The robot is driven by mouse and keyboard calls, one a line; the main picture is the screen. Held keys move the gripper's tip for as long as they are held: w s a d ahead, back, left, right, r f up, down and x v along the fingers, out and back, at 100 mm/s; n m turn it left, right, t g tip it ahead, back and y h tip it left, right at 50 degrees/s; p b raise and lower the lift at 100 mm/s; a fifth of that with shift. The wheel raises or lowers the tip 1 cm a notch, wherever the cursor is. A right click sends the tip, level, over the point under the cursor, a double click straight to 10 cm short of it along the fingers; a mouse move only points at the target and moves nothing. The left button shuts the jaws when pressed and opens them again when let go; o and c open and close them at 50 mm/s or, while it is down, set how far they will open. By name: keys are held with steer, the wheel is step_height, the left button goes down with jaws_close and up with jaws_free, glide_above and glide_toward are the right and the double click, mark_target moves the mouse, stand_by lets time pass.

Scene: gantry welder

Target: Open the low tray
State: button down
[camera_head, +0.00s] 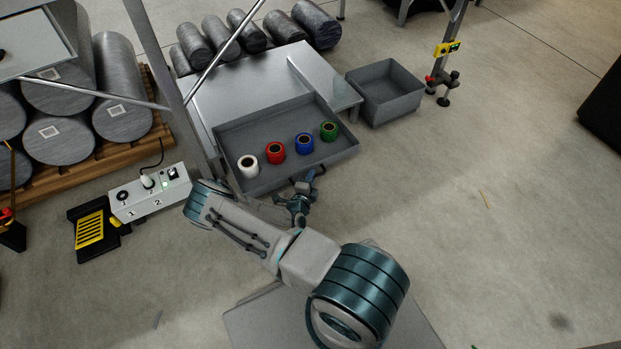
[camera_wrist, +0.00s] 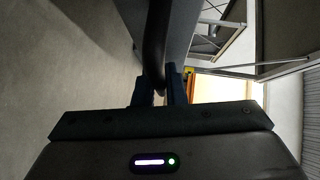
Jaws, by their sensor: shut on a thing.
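The low grey tray (camera_head: 275,123) stands out from under a metal-topped unit (camera_head: 245,85), with its interior open to view. White (camera_head: 248,165), red (camera_head: 275,152), blue (camera_head: 304,143) and green (camera_head: 329,130) rolls stand in a row in it. My gripper (camera_head: 302,188) is at the tray's front edge, low down. In the wrist view my gripper (camera_wrist: 160,92) is shut on a dark curved bar (camera_wrist: 154,45), which looks like the tray's handle. The front wall is partly hidden by my gripper in the head view.
An empty grey bin (camera_head: 385,92) stands right of the tray. A control box (camera_head: 150,192) and a black-and-yellow pedal (camera_head: 92,228) are on the left. Large cylinders (camera_head: 122,85) lie on a pallet at the left. The floor at right and in front is mostly clear.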

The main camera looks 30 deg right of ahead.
steer(key=shift+w+a, duration=0.1)
steer(key=shift+a, duration=0.05)
steer(key=c, duration=1.8)
jaws_free()
steer(key=shift+o, duration=0.2)
steer(key=p+v, duration=0.4)
steer(key=v, duration=0.9)
steer(key=shift+s+a, duration=0.2)
steer(key=shift+s, duration=0.15)
steer(key=shift+r, duration=0.2)
